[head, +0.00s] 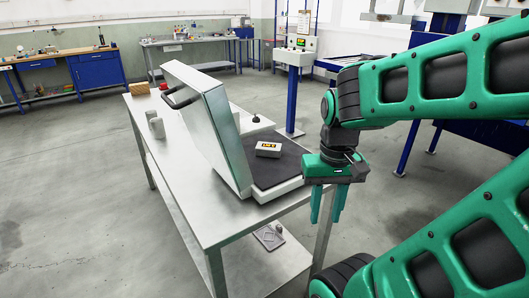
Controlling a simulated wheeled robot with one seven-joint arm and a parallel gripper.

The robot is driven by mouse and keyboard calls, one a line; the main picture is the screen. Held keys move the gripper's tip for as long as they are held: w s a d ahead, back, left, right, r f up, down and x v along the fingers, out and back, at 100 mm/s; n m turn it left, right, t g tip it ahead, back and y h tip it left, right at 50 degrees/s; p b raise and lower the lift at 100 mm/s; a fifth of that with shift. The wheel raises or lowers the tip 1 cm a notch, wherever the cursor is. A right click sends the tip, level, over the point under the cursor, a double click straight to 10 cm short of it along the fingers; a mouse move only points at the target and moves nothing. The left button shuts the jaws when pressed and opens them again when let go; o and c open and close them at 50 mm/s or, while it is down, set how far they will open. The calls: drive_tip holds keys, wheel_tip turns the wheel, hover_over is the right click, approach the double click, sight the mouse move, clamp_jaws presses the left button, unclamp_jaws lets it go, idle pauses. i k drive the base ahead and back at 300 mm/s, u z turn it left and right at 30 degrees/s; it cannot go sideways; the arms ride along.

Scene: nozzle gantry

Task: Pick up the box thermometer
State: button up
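The box thermometer looks to be the small white box with an orange and black label (268,149). It lies on the dark pad (276,170) inside an open metal case or machine. The tall metal lid (215,130) with a black handle stands raised to the left of the box. My gripper (327,222) points down to the right of the case, beside the table, apart from the box. Its two green fingers are spread with a gap between them, and nothing shows in it.
The metal table (200,205) holds grey cylinders (155,125), a tan block (139,88) and a small dark knob (256,118). A lower shelf (255,265) carries a small flat item. A blue post with a control panel (296,50) stands behind. Open floor (70,180) lies at left.

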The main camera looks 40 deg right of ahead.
sight(273, 150)
drive_tip(key=u, duration=1.25)
drive_tip(key=k, duration=1.4)
drive_tip(key=z, duration=1.3)
drive_tip(key=i, duration=0.65)
drive_tip(key=z, duration=0.05)
